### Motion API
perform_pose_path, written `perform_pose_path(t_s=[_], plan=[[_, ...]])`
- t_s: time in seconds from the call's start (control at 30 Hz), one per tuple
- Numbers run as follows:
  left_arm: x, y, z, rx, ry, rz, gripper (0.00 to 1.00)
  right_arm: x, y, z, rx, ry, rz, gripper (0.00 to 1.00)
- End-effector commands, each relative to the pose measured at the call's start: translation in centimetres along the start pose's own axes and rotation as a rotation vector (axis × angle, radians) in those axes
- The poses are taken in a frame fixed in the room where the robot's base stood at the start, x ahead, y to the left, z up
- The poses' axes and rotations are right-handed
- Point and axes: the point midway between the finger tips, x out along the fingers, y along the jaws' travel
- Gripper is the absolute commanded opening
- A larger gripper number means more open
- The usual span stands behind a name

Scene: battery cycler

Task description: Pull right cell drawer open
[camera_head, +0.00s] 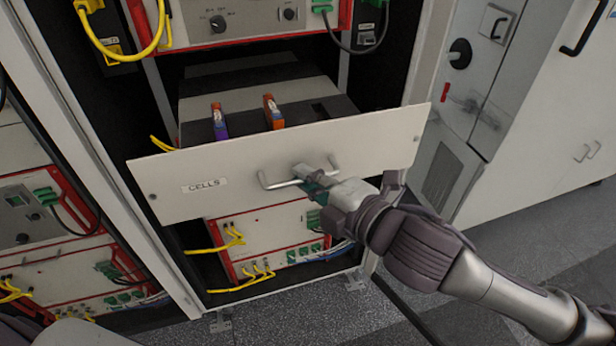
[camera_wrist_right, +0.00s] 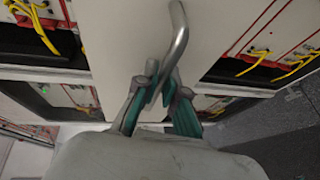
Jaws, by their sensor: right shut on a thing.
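The cell drawer, with a white front panel (camera_head: 230,165) labelled CELLS, stands pulled out of the cabinet. Its inside shows behind the panel, with a purple and orange cell (camera_head: 219,121) and an orange cell (camera_head: 273,111) upright in it. A metal bar handle (camera_head: 279,184) is on the panel's middle. My right gripper (camera_head: 318,180) is shut on this handle. In the right wrist view the gripper's green-padded fingers (camera_wrist_right: 160,97) close around the handle (camera_wrist_right: 178,42). My left gripper is not in view.
Red-framed units with yellow cables sit above (camera_head: 250,22) and below (camera_head: 275,240) the drawer. Another rack (camera_head: 50,240) stands at the left. A white cabinet (camera_head: 560,110) stands at the right. Grey floor (camera_head: 500,250) lies clear at the lower right.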

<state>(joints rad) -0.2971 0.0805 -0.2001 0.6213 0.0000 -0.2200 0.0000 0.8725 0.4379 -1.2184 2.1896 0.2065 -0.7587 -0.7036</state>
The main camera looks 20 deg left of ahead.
Motion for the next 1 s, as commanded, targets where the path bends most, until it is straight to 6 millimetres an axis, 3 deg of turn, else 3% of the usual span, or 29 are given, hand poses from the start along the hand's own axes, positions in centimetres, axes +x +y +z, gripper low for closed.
perform_pose_path(t_s=[0.1, 0.13, 0.3, 0.67, 1.0], plan=[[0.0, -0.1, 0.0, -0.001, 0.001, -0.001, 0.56, 0.0, -0.1, 0.0, 0.001, 0.001, -0.002, 0.0], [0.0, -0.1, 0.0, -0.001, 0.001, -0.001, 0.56, 0.0, -0.1, 0.0, 0.001, 0.001, -0.002, 0.1], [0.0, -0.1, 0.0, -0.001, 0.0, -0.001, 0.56, 0.0, -0.1, 0.0, 0.001, 0.0, -0.001, 0.35], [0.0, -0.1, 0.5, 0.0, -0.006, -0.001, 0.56, -0.6, 0.0, 0.1, 0.0, -0.001, 0.0, 0.35], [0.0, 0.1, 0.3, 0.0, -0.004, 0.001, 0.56, -6.0, -0.1, 0.1, 0.001, -0.002, -0.002, 0.35]])
